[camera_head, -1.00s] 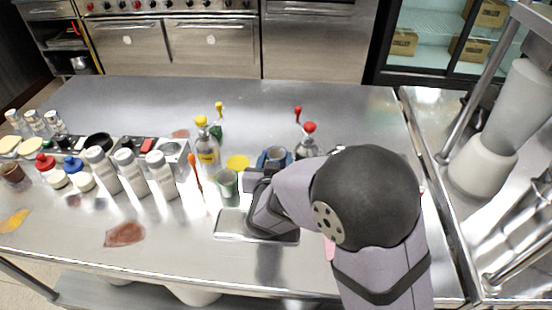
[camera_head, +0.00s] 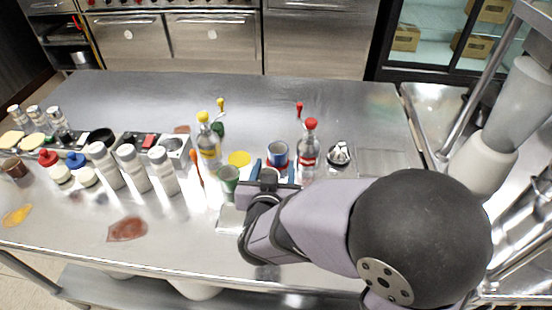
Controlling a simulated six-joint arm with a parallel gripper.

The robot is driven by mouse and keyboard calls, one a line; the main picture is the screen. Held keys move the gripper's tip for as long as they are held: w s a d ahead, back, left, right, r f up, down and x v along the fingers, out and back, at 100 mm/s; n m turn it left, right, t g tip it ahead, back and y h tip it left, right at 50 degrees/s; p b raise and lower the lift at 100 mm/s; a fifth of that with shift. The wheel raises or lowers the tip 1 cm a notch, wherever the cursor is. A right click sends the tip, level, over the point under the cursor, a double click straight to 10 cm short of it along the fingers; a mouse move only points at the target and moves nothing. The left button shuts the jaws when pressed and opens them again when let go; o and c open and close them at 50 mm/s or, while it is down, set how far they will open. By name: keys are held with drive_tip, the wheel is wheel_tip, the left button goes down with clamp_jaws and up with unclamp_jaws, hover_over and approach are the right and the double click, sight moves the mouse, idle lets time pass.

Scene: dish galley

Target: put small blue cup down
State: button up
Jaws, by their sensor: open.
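The small blue cup (camera_head: 277,153) stands upright on the steel counter, with its light inside showing at the top. My gripper (camera_head: 274,169) is on the near side of the cup, fingers pointing away from the camera. The jaws are open, with one finger at the cup's lower left and one at its lower right. The cup's lower part is partly hidden, and I cannot tell whether a finger touches it. A green cup (camera_head: 228,178) stands just left of my gripper.
A yellow-topped bottle (camera_head: 209,148) and a red-topped bottle (camera_head: 309,150) flank the cup. A yellow disc (camera_head: 239,158) lies to its left. A flat metal tray (camera_head: 231,218) lies partly under my arm. The counter behind the cup is clear.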

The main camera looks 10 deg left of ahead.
drive_tip(key=shift+v, duration=2)
drive_tip(key=shift+w, duration=0.1)
